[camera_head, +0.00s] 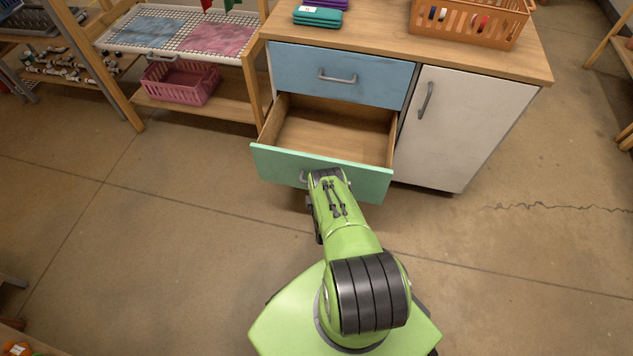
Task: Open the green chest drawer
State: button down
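The green chest drawer (362,187) is pulled out from the chest, below the blue drawer (345,76). Its wooden inside shows and looks empty. Its front faces my base. Its grey handle (304,178) shows only in part at the left of my arm's end. My gripper (318,180) is at the drawer front, by the handle. My own wrist covers the fingers, so I cannot see whether they are around the handle or only beside it.
A white cabinet door (456,122) right of the drawers is closed. An orange basket (468,24) and folded green cloths (318,16) are on the wooden top. A shelf at the left holds a pink basket (181,83). The floor on both sides of my arm is clear.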

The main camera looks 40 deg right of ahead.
jog(key=shift+s+a, duration=0.3)
jog(key=shift+a, duration=0.05)
jog(key=c, duration=1.1)
grip_release()
